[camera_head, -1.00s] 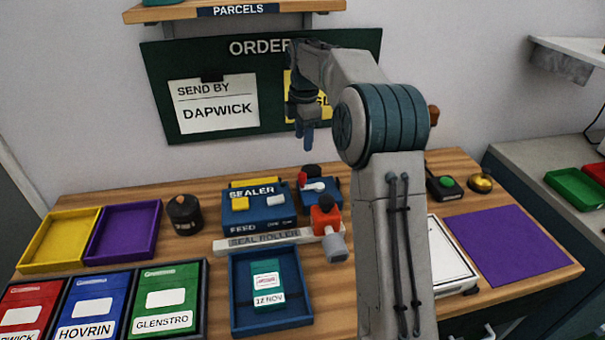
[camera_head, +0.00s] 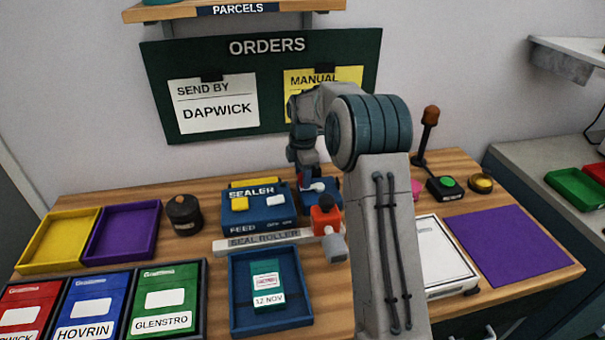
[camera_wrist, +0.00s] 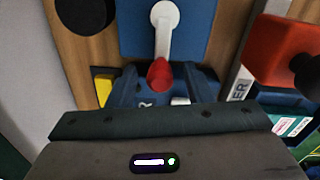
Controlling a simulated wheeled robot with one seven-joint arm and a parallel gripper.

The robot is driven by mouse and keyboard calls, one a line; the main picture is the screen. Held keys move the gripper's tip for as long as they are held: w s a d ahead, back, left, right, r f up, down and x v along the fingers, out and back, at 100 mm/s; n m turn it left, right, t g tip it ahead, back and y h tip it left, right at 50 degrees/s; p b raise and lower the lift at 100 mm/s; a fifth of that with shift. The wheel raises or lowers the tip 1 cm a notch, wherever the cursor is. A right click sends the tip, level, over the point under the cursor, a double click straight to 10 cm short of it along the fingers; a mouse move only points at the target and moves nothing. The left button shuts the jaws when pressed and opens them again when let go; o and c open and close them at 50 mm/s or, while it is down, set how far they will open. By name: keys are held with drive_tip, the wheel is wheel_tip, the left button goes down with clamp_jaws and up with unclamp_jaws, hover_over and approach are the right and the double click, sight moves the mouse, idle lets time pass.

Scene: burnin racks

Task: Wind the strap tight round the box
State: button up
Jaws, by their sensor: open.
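A blue winder-like unit (camera_head: 327,204) stands on the bench right of the sealer, with a white crank arm and a red knob. In the wrist view the white arm (camera_wrist: 164,32) lies across its blue top and the red knob (camera_wrist: 160,76) is at the arm's near end. My gripper (camera_wrist: 164,84) is open, its blue fingers on either side of the knob; I cannot tell if they touch it. In the head view my gripper (camera_head: 306,178) is low over this unit. A green box (camera_head: 265,276) marked 12 NOV lies in a blue tray (camera_head: 237,310). I cannot make out a strap.
The sealer (camera_head: 258,212), seal roller bar (camera_head: 262,240) and an orange-red block (camera_head: 325,221) crowd the unit. A dark canister (camera_head: 184,214) stands left. A white panel (camera_head: 440,250) and purple mat (camera_head: 510,248) lie right. An orders board (camera_head: 265,125) is behind.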

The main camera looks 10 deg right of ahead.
drive_tip(key=c, duration=1)
drive_tip(key=shift+w, duration=0.1)
